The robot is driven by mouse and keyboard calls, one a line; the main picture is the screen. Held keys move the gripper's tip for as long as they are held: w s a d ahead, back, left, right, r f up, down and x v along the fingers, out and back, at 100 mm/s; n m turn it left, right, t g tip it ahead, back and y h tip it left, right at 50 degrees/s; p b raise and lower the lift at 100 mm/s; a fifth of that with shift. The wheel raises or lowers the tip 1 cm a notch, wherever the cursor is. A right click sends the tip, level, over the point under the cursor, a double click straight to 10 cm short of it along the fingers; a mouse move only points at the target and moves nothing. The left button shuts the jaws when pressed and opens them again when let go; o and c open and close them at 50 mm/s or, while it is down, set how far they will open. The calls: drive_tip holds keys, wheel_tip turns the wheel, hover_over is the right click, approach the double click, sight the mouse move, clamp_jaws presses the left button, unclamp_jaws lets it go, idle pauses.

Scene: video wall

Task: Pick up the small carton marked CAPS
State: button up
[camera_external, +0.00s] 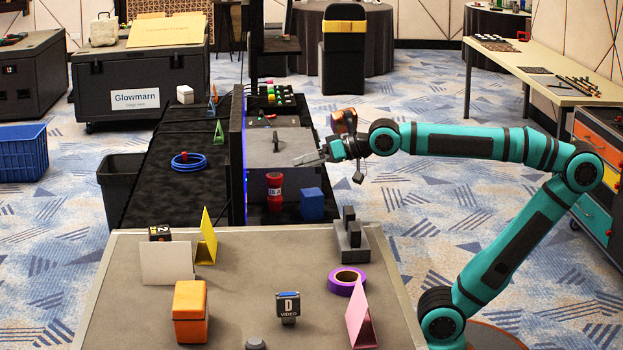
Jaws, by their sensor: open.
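My gripper (309,158) is open and empty. It points left over the black-covered bench, in front of the grey case (265,150). I cannot read the word CAPS on anything here. A small black item with a pale top (159,232) stands behind a white card on the near table, and the card hides part of it. A small white box (185,94) sits at the far end of the bench. An orange box (190,312) stands at the near table's left. A blue block (312,204) stands on the bench below my gripper.
A red can (274,190) stands beside the blue block. An upright dark panel (237,155) splits the bench. The near table (240,270) holds a white card (166,263), a yellow folded card (206,237), purple tape (346,281), a pink card (360,318) and a D VIDEO connector (288,304).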

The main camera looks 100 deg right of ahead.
drive_tip(key=w+d+f+m+g+h, duration=0.1)
drive_tip(key=w+d+f+m+g, duration=0.1)
drive_tip(key=d+m, duration=0.3)
drive_tip(key=w+d+f+m+g, duration=0.1)
drive_tip(key=w+d+m+g, duration=0.1)
drive_tip(key=d, duration=0.4)
drive_tip(key=m+g+y, duration=0.4)
drive_tip(key=m+g, duration=0.5)
drive_tip(key=m, duration=1.1)
hover_over(312, 205)
drive_tip(key=d, duration=0.4)
wheel_tip(312, 205, down, 12)
drive_tip(key=f, duration=1.7)
drive_tip(key=shift+s+a, duration=0.15)
drive_tip(key=shift+a, duration=0.05)
drive_tip(key=c, duration=1.3)
drive_tip(key=shift+o, duration=0.2)
drive_tip(key=shift+r, duration=0.1)
drive_tip(key=shift+r, duration=0.1)
